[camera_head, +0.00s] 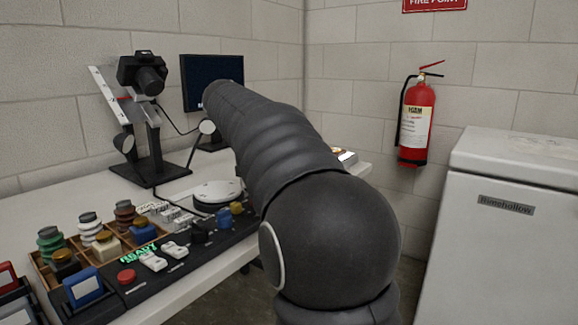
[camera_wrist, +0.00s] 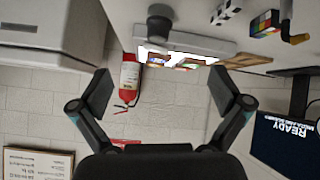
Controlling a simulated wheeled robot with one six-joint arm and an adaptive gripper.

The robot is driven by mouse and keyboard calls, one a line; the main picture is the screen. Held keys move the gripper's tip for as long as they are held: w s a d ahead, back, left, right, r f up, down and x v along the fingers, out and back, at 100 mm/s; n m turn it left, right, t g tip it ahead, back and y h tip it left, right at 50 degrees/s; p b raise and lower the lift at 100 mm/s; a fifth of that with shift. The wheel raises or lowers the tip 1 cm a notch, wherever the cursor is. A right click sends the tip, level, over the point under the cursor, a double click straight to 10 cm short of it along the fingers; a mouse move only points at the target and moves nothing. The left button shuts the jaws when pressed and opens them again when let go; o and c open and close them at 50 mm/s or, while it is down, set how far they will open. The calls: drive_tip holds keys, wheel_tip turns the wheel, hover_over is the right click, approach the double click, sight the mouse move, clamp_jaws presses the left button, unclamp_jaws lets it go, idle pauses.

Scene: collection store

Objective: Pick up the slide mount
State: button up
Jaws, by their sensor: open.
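My gripper (camera_wrist: 162,92) shows in the wrist view with its two dark fingers spread wide and nothing between them. Beyond the fingers, a lit white panel (camera_wrist: 176,48) lies at the table edge. Small flat framed pieces (camera_wrist: 189,63) with brown and green tones are on it. They look like slide mounts, but they are too small to tell apart. They are apart from the fingers. In the head view, my arm hides my gripper and most of that panel; only a bright corner (camera_head: 349,159) shows past the arm.
A dark cylinder (camera_wrist: 160,24) stands beside the panel. A colour chart (camera_wrist: 266,22) is nearby. A camera stand (camera_head: 150,165), monitor (camera_head: 196,75) and control panel (camera_head: 150,268) occupy the table. A red extinguisher (camera_head: 415,120) hangs on the wall. A white chest (camera_head: 515,230) stands right.

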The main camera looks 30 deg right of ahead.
drive_tip(key=w+d+f+m+h, duration=0.1)
drive_tip(key=w+d, duration=0.2)
drive_tip(key=d, duration=0.2)
drive_tip(key=w+d+f+m+g+h+b, duration=0.1)
drive_tip(key=w+d+m, duration=0.1)
drive_tip(key=d, duration=0.3)
drive_tip(key=w+d+f+m+h, duration=0.1)
drive_tip(key=w+d+f+m, duration=0.1)
drive_tip(key=w+d, duration=0.2)
drive_tip(key=shift+d+g+b, duration=0.3)
drive_tip(key=shift+d+b, duration=0.05)
drive_tip(key=shift+d, duration=0.2)
drive_tip(key=shift+w+r+p+x, duration=0.15)
drive_tip(key=shift+x, duration=1.2)
drive_tip(key=shift+w+r+p+x, duration=0.1)
drive_tip(key=shift+w+p+x, duration=0.05)
drive_tip(key=shift+x, duration=1.25)
drive_tip(key=shift+r, duration=0.1)
drive_tip(key=c, duration=1.3)
